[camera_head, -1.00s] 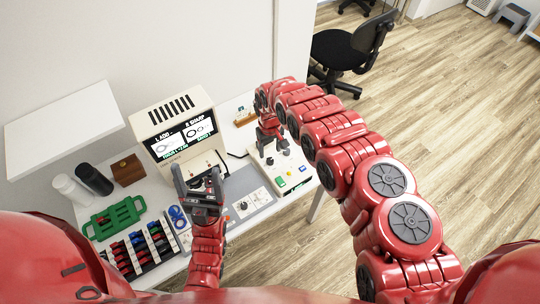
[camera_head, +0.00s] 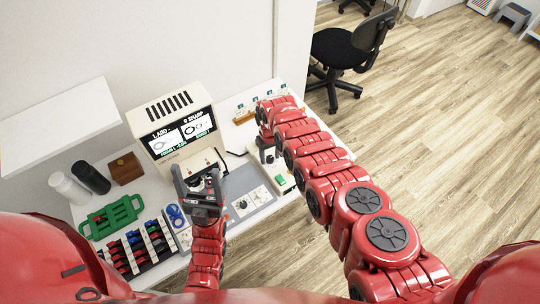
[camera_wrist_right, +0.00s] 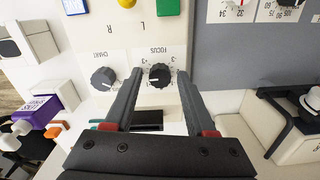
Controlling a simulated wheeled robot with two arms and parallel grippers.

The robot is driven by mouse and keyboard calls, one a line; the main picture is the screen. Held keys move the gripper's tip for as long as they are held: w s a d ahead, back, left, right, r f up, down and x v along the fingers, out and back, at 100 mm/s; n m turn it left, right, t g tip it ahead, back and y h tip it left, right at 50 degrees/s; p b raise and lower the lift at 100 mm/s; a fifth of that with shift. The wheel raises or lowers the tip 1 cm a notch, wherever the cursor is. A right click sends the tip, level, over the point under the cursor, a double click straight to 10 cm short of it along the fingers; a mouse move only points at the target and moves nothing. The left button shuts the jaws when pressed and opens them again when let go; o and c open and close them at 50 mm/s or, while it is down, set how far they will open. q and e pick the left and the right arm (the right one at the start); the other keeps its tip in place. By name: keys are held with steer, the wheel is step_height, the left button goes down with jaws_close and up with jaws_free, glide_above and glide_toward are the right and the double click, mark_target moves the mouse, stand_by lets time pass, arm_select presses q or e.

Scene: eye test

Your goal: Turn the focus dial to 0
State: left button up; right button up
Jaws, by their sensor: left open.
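The focus dial (camera_wrist_right: 159,74) is a black knurled knob on a white plate lettered FOCUS, upside down in the right wrist view. Its scale is partly hidden and I cannot read its setting. My right gripper (camera_wrist_right: 158,72) is open, its dark fingers on either side of the dial, with a gap to each; I cannot tell whether it touches. In the head view the right hand is mostly hidden by its own arm, over the cream control box (camera_head: 284,183). My left gripper (camera_head: 196,172) is open and empty in front of the screen unit (camera_head: 172,118).
Beside the focus dial is a similar CHART dial (camera_wrist_right: 103,78). A yellow knob and a green button (camera_wrist_right: 168,6) lie near it. A grey panel (camera_head: 250,205) sits left of the box. A green tray (camera_head: 112,216) and sorted parts stand at the left.

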jaws_close()
steer(key=shift+n, duration=0.3)
steer(key=n+b, duration=0.2)
steer(key=n, duration=0.1)
steer(key=shift+w+f+n, duration=0.1)
steer(key=shift+f+n, duration=0.05)
steer(key=shift+n, duration=0.15)
steer(key=n+b, duration=0.3)
steer(key=n, duration=0.1)
steer(key=shift+n, duration=0.3)
steer(key=n+b, duration=0.3)
steer(key=n, duration=0.1)
steer(key=shift+n, duration=0.3)
steer(key=shift+n+b, duration=1.4)
steer(key=shift+n, duration=0.4)
